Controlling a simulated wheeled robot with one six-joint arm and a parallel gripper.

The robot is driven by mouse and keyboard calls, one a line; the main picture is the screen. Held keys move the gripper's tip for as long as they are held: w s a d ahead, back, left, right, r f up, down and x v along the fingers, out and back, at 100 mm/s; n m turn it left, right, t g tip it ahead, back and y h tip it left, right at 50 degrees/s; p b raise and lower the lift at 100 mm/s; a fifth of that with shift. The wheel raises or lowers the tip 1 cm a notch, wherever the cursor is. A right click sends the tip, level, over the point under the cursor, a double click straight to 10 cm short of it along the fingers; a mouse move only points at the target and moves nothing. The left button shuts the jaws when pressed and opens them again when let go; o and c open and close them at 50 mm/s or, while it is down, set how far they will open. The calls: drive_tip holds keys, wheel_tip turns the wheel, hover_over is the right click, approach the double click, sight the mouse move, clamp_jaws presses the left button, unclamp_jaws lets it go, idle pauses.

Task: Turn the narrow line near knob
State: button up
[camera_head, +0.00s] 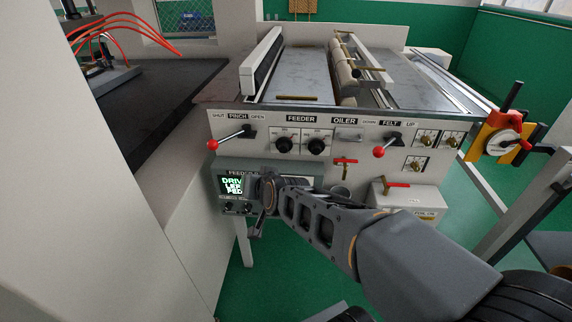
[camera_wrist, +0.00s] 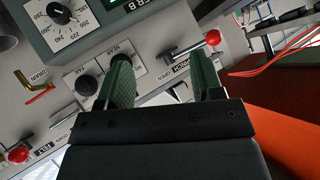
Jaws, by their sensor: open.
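Two black knobs sit side by side on white scale plates under the FEEDER label. The left knob (camera_head: 284,145) is beside the PINCH lever, and the right knob (camera_head: 317,146) is beside it. In the wrist view, the knob closer to the PINCH lever (camera_wrist: 122,58) seems to be marked NEAR and is partly hidden behind my left finger. The other knob (camera_wrist: 87,85) shows clear of the finger. My gripper (camera_wrist: 165,75) is open, with nothing between its green fingers. In the head view, my gripper (camera_head: 266,190) is below the knobs, in front of the lower panel.
The red-balled pinch lever (camera_head: 228,140) sticks out left of the knobs, and a felt lever (camera_head: 386,146) to the right. A lit display (camera_head: 232,186) is beside my gripper. A red-handled valve (camera_head: 344,162) lies below right. The wrist view also shows a numbered dial (camera_wrist: 60,14).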

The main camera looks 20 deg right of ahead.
drive_tip(key=w+d+f+m+t+h+b, duration=0.3)
drive_tip(key=w+f+m+b, duration=0.1)
drive_tip(key=m+t+h+b, duration=0.2)
drive_tip(key=m+h+b, duration=0.2)
drive_tip(key=m+h, duration=0.15)
approach(284, 149)
drive_tip(key=shift+h, duration=0.25)
drive_tip(key=x, duration=0.9)
drive_tip(key=shift+w+a+f, duration=0.1)
drive_tip(key=shift+w+f, duration=0.1)
drive_tip(key=shift+w, duration=0.05)
drive_tip(key=shift+c, duration=0.2)
drive_tip(key=shift+n, duration=0.25)
drive_tip(key=c, duration=0.9)
